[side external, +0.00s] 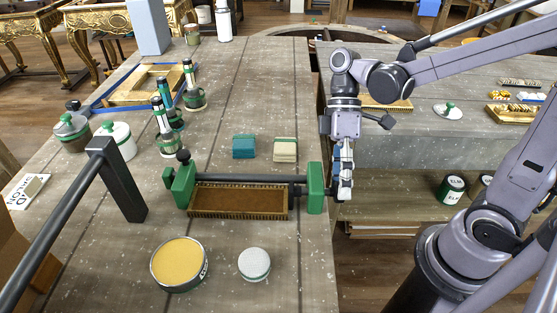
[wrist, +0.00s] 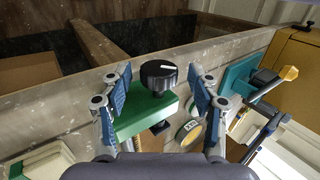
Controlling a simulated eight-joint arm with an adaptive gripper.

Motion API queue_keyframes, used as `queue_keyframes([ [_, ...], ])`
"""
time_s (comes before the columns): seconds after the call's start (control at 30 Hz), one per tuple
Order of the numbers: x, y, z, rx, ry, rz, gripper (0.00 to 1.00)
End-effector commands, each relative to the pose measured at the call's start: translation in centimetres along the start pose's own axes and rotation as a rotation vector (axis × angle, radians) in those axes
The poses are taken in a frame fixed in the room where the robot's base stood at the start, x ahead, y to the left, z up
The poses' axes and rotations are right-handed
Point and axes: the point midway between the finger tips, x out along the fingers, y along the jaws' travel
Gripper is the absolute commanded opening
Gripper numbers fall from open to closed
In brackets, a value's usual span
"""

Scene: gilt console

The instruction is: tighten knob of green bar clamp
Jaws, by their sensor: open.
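The green bar clamp has a green left jaw (side external: 181,188), a dark bar (side external: 245,179) and a green right jaw (side external: 315,190); that right-end jaw appears as a green block (wrist: 138,118) in the wrist view. A brown panel with a gilt edge (side external: 238,202) lies between the jaws. The black knob (wrist: 158,75), with a white mark on its face, stands out from the green block. My gripper (side external: 343,188) is just right of the right jaw, at the table edge. In the wrist view my gripper (wrist: 166,84) is open, with one finger on each side of the knob and visible gaps.
A yellow-topped tin (side external: 179,262) and a white round tin (side external: 254,262) stand in front of the clamp. Teal blocks (side external: 243,147) and beige blocks (side external: 285,149) lie behind it. A dark rail (side external: 117,180) rises at left.

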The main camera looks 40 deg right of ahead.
Motion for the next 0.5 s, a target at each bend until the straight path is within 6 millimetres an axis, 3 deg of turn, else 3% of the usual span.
queue_keyframes([
  [0.5, -5.2, -3.7, 0.0, 0.000, 0.000, 0.000, 0.61],
])
